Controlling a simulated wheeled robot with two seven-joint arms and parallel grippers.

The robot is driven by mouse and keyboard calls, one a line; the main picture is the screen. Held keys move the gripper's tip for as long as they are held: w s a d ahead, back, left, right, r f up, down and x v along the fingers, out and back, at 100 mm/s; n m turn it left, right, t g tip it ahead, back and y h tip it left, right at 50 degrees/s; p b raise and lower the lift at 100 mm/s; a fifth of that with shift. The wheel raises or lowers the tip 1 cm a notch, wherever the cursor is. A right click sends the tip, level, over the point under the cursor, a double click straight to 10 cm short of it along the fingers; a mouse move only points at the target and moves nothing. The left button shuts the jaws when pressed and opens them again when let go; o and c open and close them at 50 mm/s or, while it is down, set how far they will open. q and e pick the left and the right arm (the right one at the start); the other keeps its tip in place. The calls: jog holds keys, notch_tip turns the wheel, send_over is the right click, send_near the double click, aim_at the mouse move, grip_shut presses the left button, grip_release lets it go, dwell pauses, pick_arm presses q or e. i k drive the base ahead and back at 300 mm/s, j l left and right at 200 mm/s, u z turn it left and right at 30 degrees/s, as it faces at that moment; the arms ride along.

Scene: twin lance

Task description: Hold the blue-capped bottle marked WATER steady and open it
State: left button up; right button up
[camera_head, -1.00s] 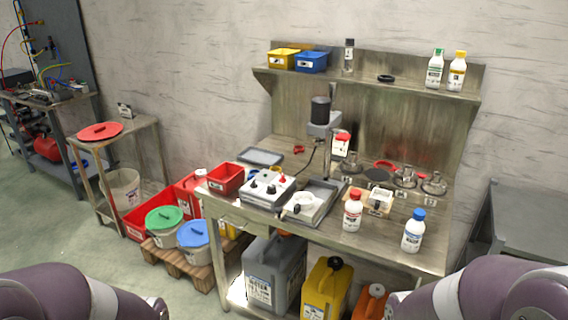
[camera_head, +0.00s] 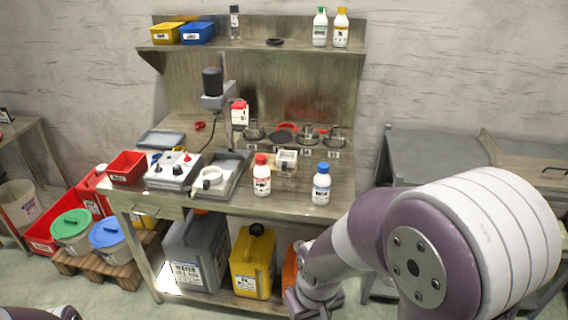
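The blue-capped bottle (camera_head: 321,184) is white with a label too small to read. It stands upright on the workbench (camera_head: 225,203) near its front right edge, with its cap on. A red-capped white bottle (camera_head: 262,176) stands to its left. My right arm comes in from the right, large in the foreground. Its lower end (camera_head: 314,300) is in front of and below the bench edge, apart from the bottle; no fingertips can be made out. Of my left arm only a small piece shows at the bottom left, and its gripper is out of view.
Canisters, including a yellow one (camera_head: 253,262), sit below. A grey table (camera_head: 430,150) is at right.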

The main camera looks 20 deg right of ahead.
aim_at(322, 181)
jog(key=i+l, duration=0.8)
jog(key=i+j+u, duration=0.05)
